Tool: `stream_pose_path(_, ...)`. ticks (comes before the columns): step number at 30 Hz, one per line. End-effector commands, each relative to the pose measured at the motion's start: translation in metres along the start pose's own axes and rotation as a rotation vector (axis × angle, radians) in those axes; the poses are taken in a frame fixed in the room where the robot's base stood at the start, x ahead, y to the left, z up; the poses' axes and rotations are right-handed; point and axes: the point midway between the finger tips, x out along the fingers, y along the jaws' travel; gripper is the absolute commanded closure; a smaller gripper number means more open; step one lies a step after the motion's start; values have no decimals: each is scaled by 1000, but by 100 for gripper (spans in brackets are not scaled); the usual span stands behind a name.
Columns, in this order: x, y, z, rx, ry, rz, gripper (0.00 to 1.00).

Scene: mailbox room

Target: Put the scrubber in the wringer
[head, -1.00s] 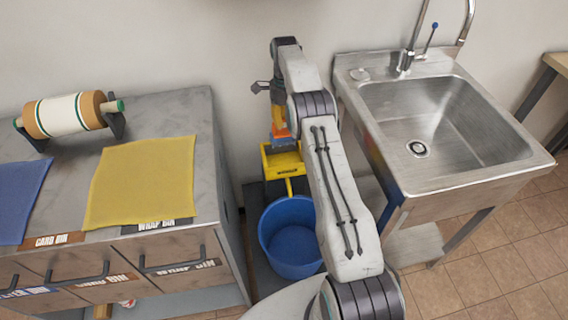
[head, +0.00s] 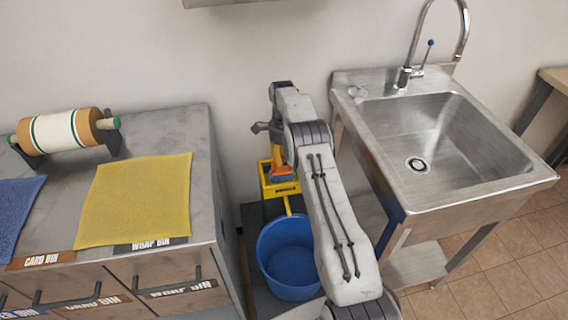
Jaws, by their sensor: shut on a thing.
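The yellow wringer (head: 283,189) stands behind the blue bucket, between the cabinet and the sink. An orange and blue scrubber (head: 281,172) shows at the wringer's top opening, below the end of my arm. My gripper (head: 277,150) is above the wringer, pointing down, and is shut on the scrubber. Its fingers are mostly hidden by my arm, so the exact grip is unclear. The scrubber's lower part overlaps the wringer in this view. I cannot tell how deep it sits.
The blue bucket (head: 288,258) stands in front of the wringer. A steel sink (head: 440,140) is close on the right. A grey cabinet (head: 205,150) with a yellow cloth (head: 135,200), a blue cloth (head: 15,212) and a roll (head: 60,130) is on the left.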

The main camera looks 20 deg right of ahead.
Motion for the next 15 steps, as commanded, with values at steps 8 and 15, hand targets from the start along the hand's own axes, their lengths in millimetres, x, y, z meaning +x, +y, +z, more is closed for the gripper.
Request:
stream_pose_path(8, 17, -2, 0, 0, 0, -2, 100)
stream_pose_path(15, 19, -2, 0, 0, 0, -1, 100)
